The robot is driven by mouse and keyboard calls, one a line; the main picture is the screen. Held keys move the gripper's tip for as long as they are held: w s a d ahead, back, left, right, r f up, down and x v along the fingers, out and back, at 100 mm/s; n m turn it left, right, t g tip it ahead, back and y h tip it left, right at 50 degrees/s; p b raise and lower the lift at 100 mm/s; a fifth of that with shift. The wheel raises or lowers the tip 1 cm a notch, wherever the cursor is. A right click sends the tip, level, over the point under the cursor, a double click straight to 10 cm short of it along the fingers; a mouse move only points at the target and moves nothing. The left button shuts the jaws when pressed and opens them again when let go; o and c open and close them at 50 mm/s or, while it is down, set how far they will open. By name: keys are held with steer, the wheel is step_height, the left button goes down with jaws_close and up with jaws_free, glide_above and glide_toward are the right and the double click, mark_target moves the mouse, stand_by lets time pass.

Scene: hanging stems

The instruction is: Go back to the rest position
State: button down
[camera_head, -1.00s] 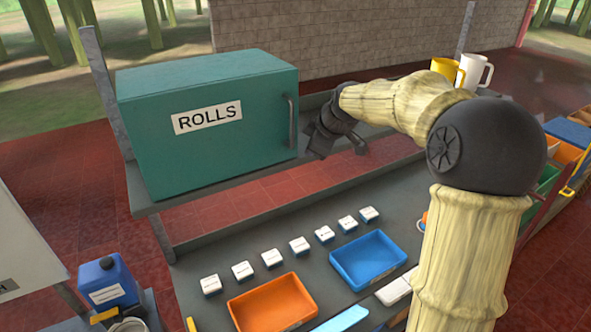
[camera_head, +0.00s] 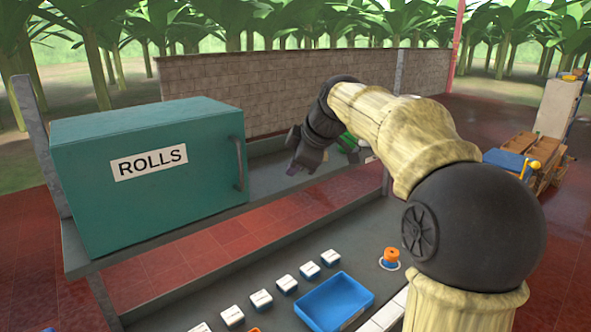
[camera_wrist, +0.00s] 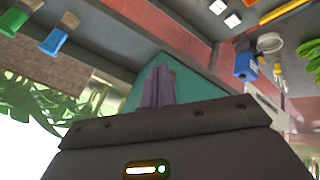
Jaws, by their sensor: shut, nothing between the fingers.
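My gripper (camera_head: 297,170) hangs at the end of my bent arm, in front of the grey upper shelf (camera_head: 275,178) and to the right of the teal box labelled ROLLS (camera_head: 150,175). Its fingers are together with nothing between them. In the wrist view my gripper's fingers (camera_wrist: 158,88) stand side by side before the teal box (camera_wrist: 190,78), which is partly hidden behind the gripper body. My gripper appears apart from the box and its handle.
Several small white-topped boxes (camera_head: 261,300), a blue tray (camera_head: 335,303) and an orange-topped item (camera_head: 390,257) are on the lower counter. A green object (camera_head: 348,142) is partly hidden behind my arm. A brick wall (camera_head: 230,95) stands behind. Wooden crates (camera_head: 540,158) stand at right.

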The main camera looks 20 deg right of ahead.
steer(key=s+a+f+m+g+h+b, duration=0.1)
steer(key=s+f+m+b, duration=0.2)
steer(key=f, duration=0.7)
steer(key=s+a+f+m+g+h, duration=0.15)
steer(key=s+f+m, duration=0.25)
steer(key=f, duration=0.6)
steer(key=s+f+m+g+b, duration=0.1)
steer(key=s+f+m, duration=0.5)
steer(key=s+f, duration=0.9)
steer(key=shift+s+a+f+m+g+b, duration=0.15)
steer(key=shift+s+a+m+g+b, duration=0.3)
steer(key=shift+b, duration=0.35)
steer(key=shift+h, duration=0.25)
